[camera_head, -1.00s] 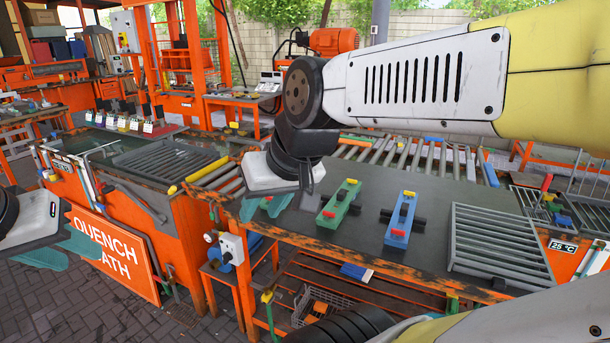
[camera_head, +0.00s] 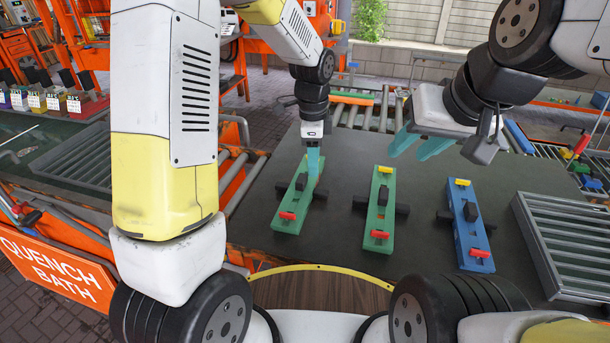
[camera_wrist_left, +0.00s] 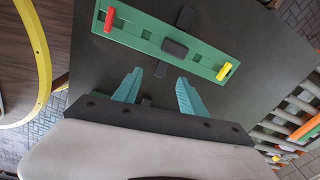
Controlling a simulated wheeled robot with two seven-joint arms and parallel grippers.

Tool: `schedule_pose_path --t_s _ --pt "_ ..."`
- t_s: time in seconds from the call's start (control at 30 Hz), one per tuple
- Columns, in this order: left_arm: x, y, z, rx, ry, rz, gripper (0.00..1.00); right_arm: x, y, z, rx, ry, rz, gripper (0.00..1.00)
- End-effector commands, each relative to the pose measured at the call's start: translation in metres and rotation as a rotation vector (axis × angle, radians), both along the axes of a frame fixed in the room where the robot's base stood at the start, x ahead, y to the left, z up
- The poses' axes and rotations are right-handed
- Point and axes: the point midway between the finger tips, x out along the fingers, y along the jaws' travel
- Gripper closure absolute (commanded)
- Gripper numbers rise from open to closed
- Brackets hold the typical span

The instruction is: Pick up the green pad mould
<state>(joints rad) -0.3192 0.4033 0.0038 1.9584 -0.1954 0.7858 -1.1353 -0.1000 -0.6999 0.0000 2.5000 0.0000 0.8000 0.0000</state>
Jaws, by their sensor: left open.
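Two green moulds, each with red and yellow end handles and a black crossbar, lie on the dark tabletop: one at left (camera_head: 292,197) and one in the middle (camera_head: 380,212). I cannot tell which is the pad mould. My left gripper (camera_head: 314,162) points down by the left mould's yellow end in the head view. In the left wrist view, its teal fingers (camera_wrist_left: 157,90) are open and empty, with one end of that mould's crossbar between them and the green body (camera_wrist_left: 150,35) ahead.
A blue mould (camera_head: 468,225) lies right of the green ones. A grey metal grate (camera_head: 570,240) is at the table's right. Rollers (camera_head: 370,112) run behind the table. The quench bath (camera_head: 55,275) is at left. Bare tabletop lies between the moulds.

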Motion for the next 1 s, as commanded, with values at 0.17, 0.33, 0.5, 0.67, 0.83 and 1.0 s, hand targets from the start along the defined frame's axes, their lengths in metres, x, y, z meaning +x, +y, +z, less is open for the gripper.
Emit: schedule_pose_path --t_s 0.17,0.33,0.5,0.67,0.83,1.0 --pt "0.008 -0.016 -0.034 0.032 0.039 -0.15 0.51 0.0 0.0 0.0 0.0 0.0 0.0 0.64" --pt "0.009 -0.018 -0.053 0.037 0.047 -0.18 0.51 0.0 0.0 0.0 0.0 0.0 0.0 0.64" --pt "0.01 -0.017 -0.072 0.037 0.047 -0.177 0.51 0.0 0.0 0.0 0.0 0.0 0.0 0.64" --pt "0.012 -0.016 -0.096 0.037 0.047 -0.175 0.51 0.0 0.0 0.0 0.0 0.0 0.0 0.64" --pt "0.012 -0.016 -0.115 0.036 0.046 -0.176 0.51 0.0 0.0 0.0 0.0 0.0 0.0 0.64" --pt "0.012 -0.016 -0.117 0.035 0.043 -0.175 0.51 0.0 0.0 0.0 0.0 0.0 0.0 0.64"
